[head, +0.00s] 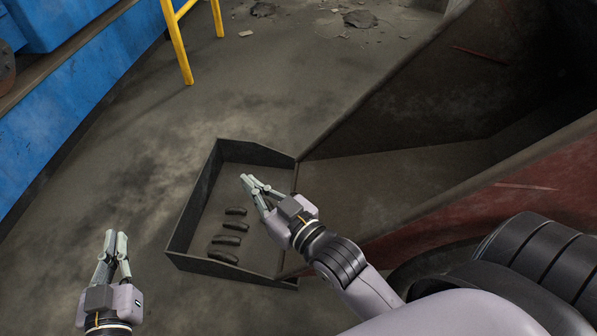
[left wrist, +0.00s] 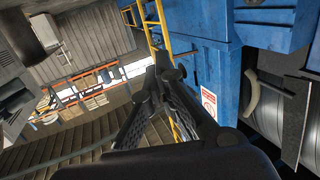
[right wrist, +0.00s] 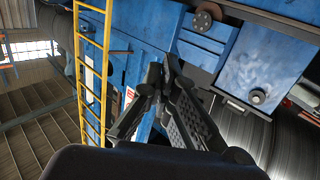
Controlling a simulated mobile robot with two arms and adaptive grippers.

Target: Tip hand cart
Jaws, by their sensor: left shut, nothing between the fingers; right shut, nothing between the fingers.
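The hand cart appears to be the large dark bin with a red outer side (head: 500,195) at the right of the head view. A low-walled dark tray (head: 190,215) with several dark slots or bars in its floor joins its left end. My right gripper (head: 246,180) is shut and empty, above the tray; I cannot tell its height. My left gripper (head: 116,234) is shut and empty, left of the tray and apart from it. The wrist views show the left fingers (left wrist: 163,68) and right fingers (right wrist: 162,68) holding nothing. The cart is not seen there.
Blue machinery (head: 75,105) stands at the upper left, with a yellow rail (head: 176,40) beside it. Rubble (head: 360,18) lies on the floor at the top. The grey floor between machinery and tray is mostly clear.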

